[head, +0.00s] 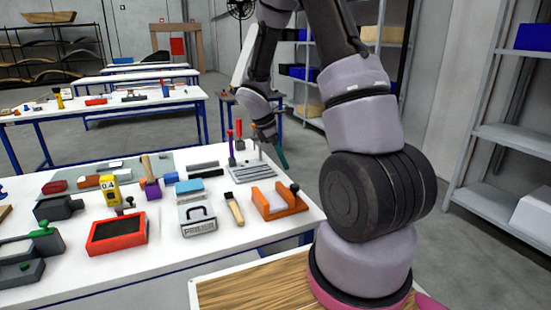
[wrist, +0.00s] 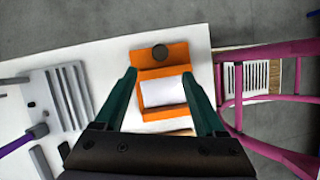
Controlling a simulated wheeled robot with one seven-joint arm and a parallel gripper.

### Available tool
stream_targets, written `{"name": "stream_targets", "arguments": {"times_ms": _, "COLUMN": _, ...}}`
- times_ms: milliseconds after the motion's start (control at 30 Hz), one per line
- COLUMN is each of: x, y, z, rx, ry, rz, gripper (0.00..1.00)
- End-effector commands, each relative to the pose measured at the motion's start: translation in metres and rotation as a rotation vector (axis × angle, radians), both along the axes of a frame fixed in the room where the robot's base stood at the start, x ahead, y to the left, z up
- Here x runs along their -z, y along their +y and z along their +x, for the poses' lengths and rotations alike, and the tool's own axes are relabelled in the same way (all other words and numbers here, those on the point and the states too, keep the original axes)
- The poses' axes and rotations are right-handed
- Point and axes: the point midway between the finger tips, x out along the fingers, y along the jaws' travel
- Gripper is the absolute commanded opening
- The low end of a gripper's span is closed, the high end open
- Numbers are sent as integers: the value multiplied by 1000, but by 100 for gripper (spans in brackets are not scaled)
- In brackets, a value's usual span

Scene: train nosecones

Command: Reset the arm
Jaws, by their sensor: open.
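My gripper (head: 279,157) hangs over the far right part of the white workbench (head: 185,253) in the head view, pointing down, with a teal finger showing. In the wrist view my gripper (wrist: 160,74) has its two teal fingers spread apart with nothing held between them. An orange fixture (wrist: 148,56) with a dark round knob and a pale middle shows below and between the fingers. The same orange fixture (head: 272,208) sits near the bench's right edge in the head view. The gripper appears to be above the bench, apart from it.
A grey rack (head: 252,171) with upright tools stands close to my gripper. Shelves (head: 510,140) stand at the right. More tables stand behind.

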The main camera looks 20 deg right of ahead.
Motion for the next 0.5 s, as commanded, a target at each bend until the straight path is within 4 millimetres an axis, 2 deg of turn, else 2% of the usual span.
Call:
{"name": "stream_targets", "arguments": {"times_ms": 167, "x": -1, "y": 0, "z": 0, "rx": 3, "ry": -3, "rz": 0, "gripper": 72}}
{"name": "stream_targets", "arguments": {"times_ms": 267, "x": -13, "y": 1, "z": -3, "rx": 46, "ry": -33, "rz": 8, "gripper": 72}}
{"name": "stream_targets", "arguments": {"times_ms": 367, "x": -42, "y": 4, "z": -9, "rx": 152, "ry": -109, "rz": 31, "gripper": 72}}
{"name": "stream_targets", "arguments": {"times_ms": 500, "x": -99, "y": 13, "z": -30, "rx": 390, "ry": -259, "rz": 99, "gripper": 72}}
